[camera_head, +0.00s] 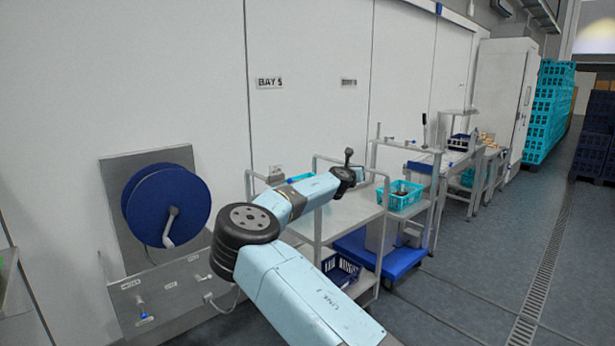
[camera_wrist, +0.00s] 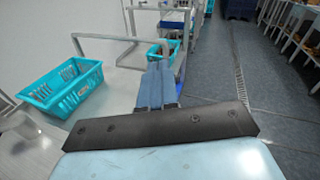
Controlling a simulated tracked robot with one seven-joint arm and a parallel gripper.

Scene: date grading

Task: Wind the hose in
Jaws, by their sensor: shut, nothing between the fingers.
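The hose reel is a blue disc (camera_head: 150,205) on a grey wall plate at the left in the head view. Its grey crank handle (camera_head: 170,228) sticks out from the disc, with the grip hanging downward. I cannot make out any hose on the reel. My arm reaches away to the right of the reel, over a trolley. My gripper, at the arm's far end, shows in the wrist view (camera_wrist: 157,80) with its blue fingers together and nothing between them. It is well apart from the reel and crank. The reel is out of the wrist view.
Below the reel is a grey panel (camera_head: 165,290) with labelled taps. A metal trolley (camera_head: 345,218) stands under my forearm. Turquoise crates (camera_wrist: 65,88) and (camera_head: 400,195) sit nearby. Benches line the wall beyond. The floor (camera_head: 470,270) to the right is clear, with a drain grate.

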